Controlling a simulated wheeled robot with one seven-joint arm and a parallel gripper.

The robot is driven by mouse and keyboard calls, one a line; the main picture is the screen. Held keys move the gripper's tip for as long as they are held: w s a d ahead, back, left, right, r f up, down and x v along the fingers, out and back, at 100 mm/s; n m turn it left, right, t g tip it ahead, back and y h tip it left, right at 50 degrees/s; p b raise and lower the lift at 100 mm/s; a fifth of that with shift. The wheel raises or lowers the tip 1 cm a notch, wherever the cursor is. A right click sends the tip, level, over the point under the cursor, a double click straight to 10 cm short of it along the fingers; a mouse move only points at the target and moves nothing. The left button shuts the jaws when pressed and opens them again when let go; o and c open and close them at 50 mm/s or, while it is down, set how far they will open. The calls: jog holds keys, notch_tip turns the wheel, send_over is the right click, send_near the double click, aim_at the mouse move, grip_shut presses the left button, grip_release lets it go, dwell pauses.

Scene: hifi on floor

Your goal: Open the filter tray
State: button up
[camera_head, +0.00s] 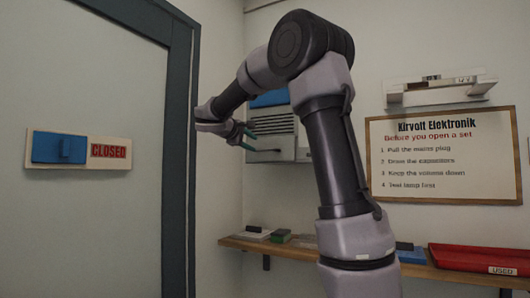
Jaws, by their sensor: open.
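A grey wall unit with a louvred front (272,125) and a blue part on top (268,98) hangs near the wall corner, partly behind my arm. I cannot tell for certain which part of it is the filter tray, or whether it is open. My gripper (266,143) is in front of the unit's lower left front, its fingers spread apart and nothing seen between them. I cannot tell whether a finger touches the unit. My arm hides the unit's right side.
A wooden shelf (285,248) runs below, carrying small items, a blue object (411,256) and a red tray (480,259) marked USED. A door (95,220) with a blue CLOSED slider (60,149) is left. A framed sign (445,197) and a white fixture (437,92) are right.

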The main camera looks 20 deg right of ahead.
aim_at(264, 150)
jog(key=x, duration=1)
jog(key=shift+w+d, duration=0.2)
jog(key=shift+d, duration=0.1)
grip_shut()
dwell(1.0)
